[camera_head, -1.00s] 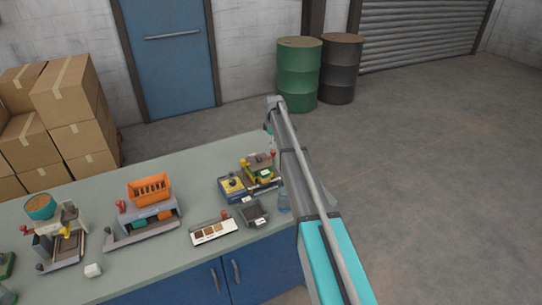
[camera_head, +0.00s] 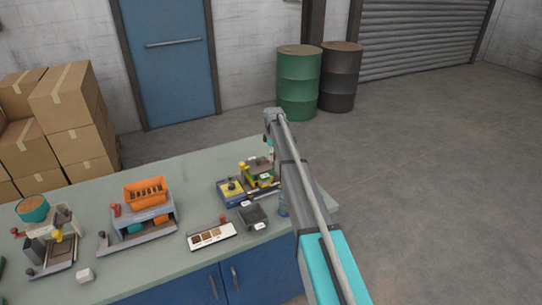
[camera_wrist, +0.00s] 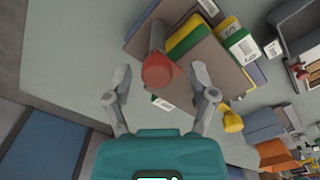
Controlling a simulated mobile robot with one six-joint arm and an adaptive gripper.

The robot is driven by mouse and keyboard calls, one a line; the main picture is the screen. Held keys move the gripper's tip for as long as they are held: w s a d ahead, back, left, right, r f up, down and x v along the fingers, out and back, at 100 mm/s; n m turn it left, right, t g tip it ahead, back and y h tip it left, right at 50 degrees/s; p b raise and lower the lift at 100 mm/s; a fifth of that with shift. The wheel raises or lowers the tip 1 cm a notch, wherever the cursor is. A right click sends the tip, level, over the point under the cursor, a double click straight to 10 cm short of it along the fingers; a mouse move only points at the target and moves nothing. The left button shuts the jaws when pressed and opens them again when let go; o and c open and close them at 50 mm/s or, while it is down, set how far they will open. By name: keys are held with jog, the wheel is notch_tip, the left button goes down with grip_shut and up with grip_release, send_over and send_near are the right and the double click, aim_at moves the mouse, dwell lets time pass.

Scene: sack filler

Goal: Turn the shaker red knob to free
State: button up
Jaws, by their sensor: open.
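An orange slotted tray (camera_head: 146,191) sits on a grey machine on the bench in the head view, probably the shaker. A red knob (camera_head: 115,210) stands at that machine's left side. The orange tray also shows at the lower right of the wrist view (camera_wrist: 273,153). My gripper (camera_wrist: 160,82) is open and empty, with its fingers spread. A round red knob on a dark post (camera_wrist: 158,71) appears between the fingertips in the wrist view, over a brown plate; I cannot tell its distance.
A yellow-and-green device (camera_head: 259,172) stands at the bench's right end beside my arm. A white sample strip (camera_head: 211,236), a dark scale (camera_head: 252,215) and a machine with a teal bowl (camera_head: 32,208) share the bench (camera_head: 190,265). Open bench lies behind the orange tray.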

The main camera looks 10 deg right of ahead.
jog(key=shift+c, duration=0.2)
grip_shut()
jog(key=shift+a, duration=0.45)
jog(key=shift+s+d, duration=0.1)
jog(key=shift+d, duration=0.25)
jog(key=shift+m, duration=0.3)
jog(key=shift+d+f+m, duration=0.1)
jog(key=shift+m, duration=0.3)
jog(key=m, duration=0.6)
jog(key=shift+m, duration=0.4)
jog(key=m, duration=0.5)
jog(key=shift+m, duration=2.4)
